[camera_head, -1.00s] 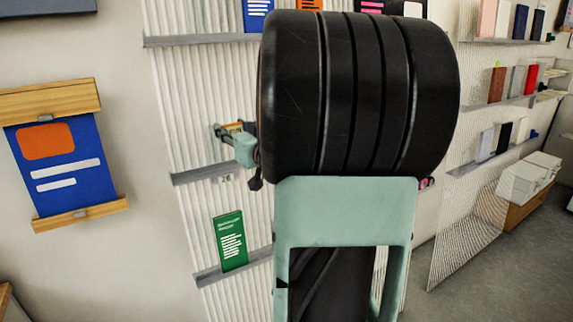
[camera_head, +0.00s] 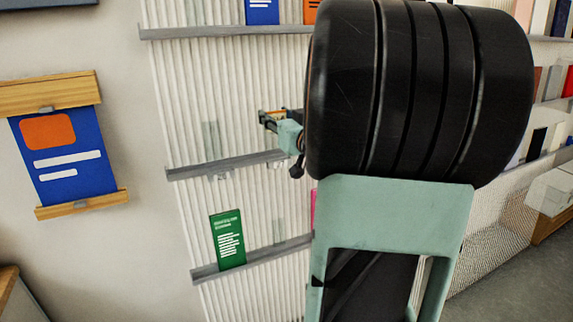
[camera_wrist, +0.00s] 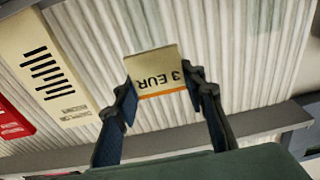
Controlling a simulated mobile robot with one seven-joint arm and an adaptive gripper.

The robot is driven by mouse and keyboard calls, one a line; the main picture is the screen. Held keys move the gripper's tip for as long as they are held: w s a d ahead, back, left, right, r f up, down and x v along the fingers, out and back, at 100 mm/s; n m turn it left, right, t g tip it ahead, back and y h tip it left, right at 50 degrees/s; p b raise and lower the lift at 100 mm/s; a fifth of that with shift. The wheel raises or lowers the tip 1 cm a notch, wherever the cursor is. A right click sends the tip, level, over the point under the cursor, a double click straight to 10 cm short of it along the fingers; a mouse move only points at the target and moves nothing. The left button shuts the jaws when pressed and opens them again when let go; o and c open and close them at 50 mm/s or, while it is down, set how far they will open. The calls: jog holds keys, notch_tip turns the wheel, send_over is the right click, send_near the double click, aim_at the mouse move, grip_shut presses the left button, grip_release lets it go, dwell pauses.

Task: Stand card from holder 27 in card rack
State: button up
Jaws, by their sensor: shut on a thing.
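A small cream card (camera_wrist: 155,68) with "3 EUR" print and an orange band is held between my fingertips in the wrist view. My gripper (camera_wrist: 163,84) is shut on it, one dark finger on each side. In the head view my gripper (camera_head: 268,118) shows at the left of my large dark arm link, in front of the ribbed panel (camera_head: 180,100), and the card is tiny there. Its lower edge is partly hidden by the wrist housing. I cannot tell which fixture is the card rack or which holder is 27.
A grey ledge (camera_head: 215,167) crosses the panel below my gripper. A green card (camera_head: 228,239) stands on the lower ledge. A cream card (camera_wrist: 42,68) and a red card (camera_wrist: 12,122) show at the left in the wrist view. A blue poster (camera_head: 62,155) hangs at the left.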

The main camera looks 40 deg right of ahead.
jog(key=shift+s+d, duration=0.1)
jog(key=shift+d, duration=0.2)
notch_tip(320, 180, down, 10)
jog(key=shift+r+b, duration=0.15)
jog(key=shift+b, duration=0.15)
dwell(0.4)
jog(key=shift+f+b, duration=0.25)
jog(key=shift+b, duration=0.1)
jog(key=o, duration=0.7)
jog(key=shift+r, duration=0.1)
jog(key=shift+p, duration=0.4)
